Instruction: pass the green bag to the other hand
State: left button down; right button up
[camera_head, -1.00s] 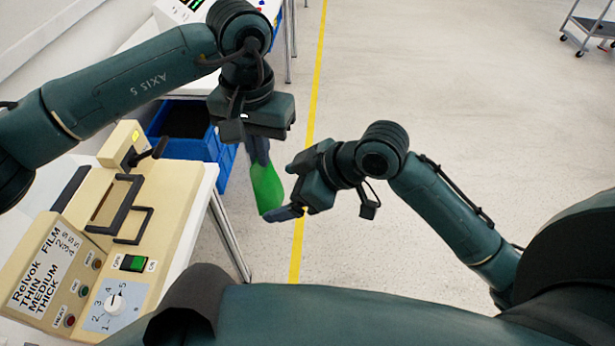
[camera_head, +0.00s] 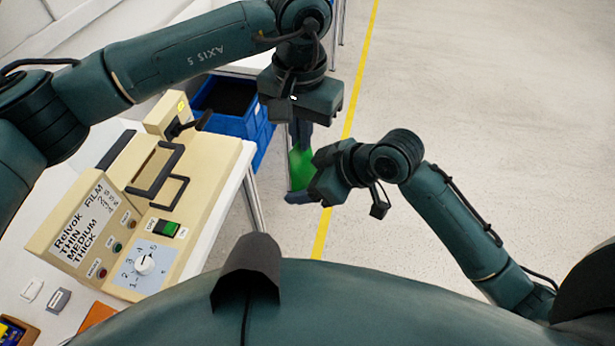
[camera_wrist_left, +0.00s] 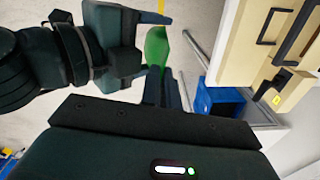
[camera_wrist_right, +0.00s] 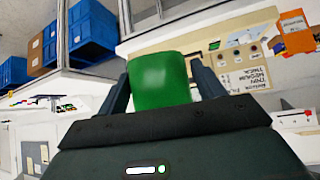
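The green bag (camera_head: 302,168) hangs below my left gripper (camera_head: 300,138) in the head view, beside the beige machine. My left gripper points down with its fingers close together on the bag's upper end; the bag also shows past these fingers in the left wrist view (camera_wrist_left: 157,46). My right gripper (camera_head: 305,180) reaches in from the right at the bag's lower part. In the right wrist view, its fingers are wide apart with the bag (camera_wrist_right: 160,80) between them. They look open, though contact at the bag's sides is hard to judge.
The beige machine (camera_head: 205,165) with handles and a dial stands on a white table at the left. A blue crate (camera_head: 235,115) is behind it. A table leg (camera_head: 253,200) is near the bag. Open floor with a yellow line (camera_head: 345,130) lies to the right.

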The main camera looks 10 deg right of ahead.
pick_arm(q)
jog(key=shift+w, duration=0.15)
pick_arm(e)
jog(key=shift+s+a, duration=0.1)
jog(key=c, duration=0.5)
pick_arm(q)
jog(key=c, duration=1.6)
grip_release()
